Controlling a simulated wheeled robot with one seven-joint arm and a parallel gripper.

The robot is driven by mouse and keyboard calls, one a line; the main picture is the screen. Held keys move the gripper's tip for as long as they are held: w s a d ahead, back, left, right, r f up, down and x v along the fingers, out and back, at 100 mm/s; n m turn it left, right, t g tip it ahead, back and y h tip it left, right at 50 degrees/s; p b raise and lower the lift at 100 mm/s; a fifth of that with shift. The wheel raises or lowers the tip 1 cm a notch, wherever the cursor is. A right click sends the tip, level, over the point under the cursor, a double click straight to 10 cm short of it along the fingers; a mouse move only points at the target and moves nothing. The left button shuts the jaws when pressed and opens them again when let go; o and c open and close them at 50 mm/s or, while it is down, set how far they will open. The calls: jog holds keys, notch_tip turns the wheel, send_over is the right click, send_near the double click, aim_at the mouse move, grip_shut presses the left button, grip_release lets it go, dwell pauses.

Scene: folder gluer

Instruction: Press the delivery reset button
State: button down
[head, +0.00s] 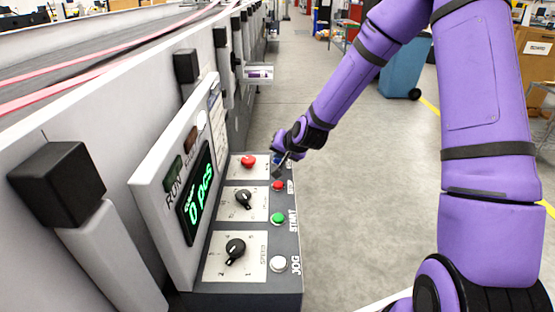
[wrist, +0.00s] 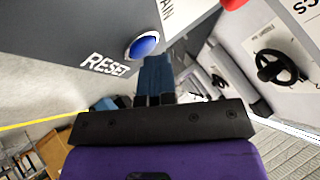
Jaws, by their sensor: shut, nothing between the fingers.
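The blue reset button (wrist: 144,45) shows in the wrist view, a round cap in a pale ring beside the word RESET on the grey panel. My gripper (wrist: 157,70) is shut and empty, with its fingertips just right of the button in that view. I cannot tell whether they touch the panel. In the head view my gripper (head: 279,170) is over the far right corner of the control panel (head: 250,298), and it mostly hides the button there.
The panel also bears a red knob (head: 248,161), a red button (head: 278,185), a green START button (head: 277,218), a white JOG button (head: 278,263) and two black dials. A display (head: 200,192) reads 0 pcs. Open floor (head: 350,200) lies right of the machine.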

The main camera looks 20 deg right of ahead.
aim_at(280, 160)
jog(key=shift+r, duration=0.85)
jog(key=shift+r, duration=2.55)
jog(key=shift+s+r, duration=0.1)
jog(key=s+d+r+n+g+h, duration=0.1)
jog(key=s+d+r, duration=0.1)
jog(key=s+r, duration=0.5)
jog(key=s+d+r+n+g+h, duration=0.1)
jog(key=s+r, duration=0.6)
jog(key=s, duration=1.1)
jog(key=s+d+r+n+g, duration=0.1)
jog(key=s+d+r+n, duration=0.2)
jog(key=s, duration=0.9)
notch_tip(280, 160, up, 4)
jog(key=shift+s+d+f+g+h, duration=0.1)
jog(key=shift+s+d+g+h, duration=0.05)
jog(key=shift+g+h, duration=0.2)
